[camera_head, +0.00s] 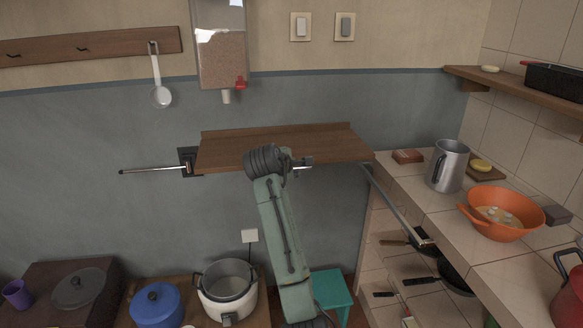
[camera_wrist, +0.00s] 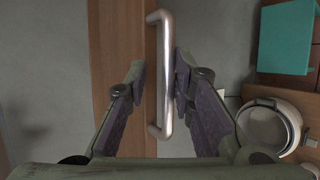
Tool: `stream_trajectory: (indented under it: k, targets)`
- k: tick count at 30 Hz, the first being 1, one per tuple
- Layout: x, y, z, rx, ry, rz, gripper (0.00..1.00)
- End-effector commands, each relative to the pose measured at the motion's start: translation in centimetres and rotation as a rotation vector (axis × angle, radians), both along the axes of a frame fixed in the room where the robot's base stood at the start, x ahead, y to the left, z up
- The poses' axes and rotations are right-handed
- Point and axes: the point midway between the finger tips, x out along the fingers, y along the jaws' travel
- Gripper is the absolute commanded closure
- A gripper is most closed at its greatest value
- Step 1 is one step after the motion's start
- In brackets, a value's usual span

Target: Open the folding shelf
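The folding shelf (camera_head: 325,138) is a brown wooden board on the grey wall, with its broad face showing in the head view; its exact tilt is hard to judge. In the wrist view, the board (camera_wrist: 120,35) runs up and down the picture and carries a silver bar handle (camera_wrist: 164,75). My gripper (camera_wrist: 158,80) is open, with one finger on each side of the handle. The right fingertip is close to the bar or touching it; a gap shows on the left. In the head view, my wrist covers the board's front edge and hides the fingertips.
Metal rods (camera_head: 150,171) extend at the board's left and right ends. The tiled counter (camera_head: 410,190) at right bears a metal jug (camera_head: 447,168) and an orange colander (camera_head: 500,222). Below are a white cooker (camera_head: 228,300), a blue pot (camera_head: 157,308) and a teal stool (camera_head: 332,290).

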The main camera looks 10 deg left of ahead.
Motion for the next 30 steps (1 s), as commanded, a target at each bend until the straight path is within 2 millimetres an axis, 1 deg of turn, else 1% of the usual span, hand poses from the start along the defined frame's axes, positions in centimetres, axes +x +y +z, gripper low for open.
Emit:
stream_trajectory:
  k: [1,6,12,15,21,30]
  targets:
    - [-0.6,0.2,0.9,0.000,-0.013,0.004,0.82]
    - [-3.5,0.7,2.7,0.001,-0.013,0.005,0.82]
    - [-7.0,1.2,4.5,0.001,-0.007,0.003,0.82]
    - [-8.2,1.4,5.2,0.001,-0.006,0.003,0.82]
    - [-9.4,1.5,5.8,0.001,-0.003,0.002,0.82]
    - [-9.5,1.6,5.8,0.002,-0.002,0.003,0.82]
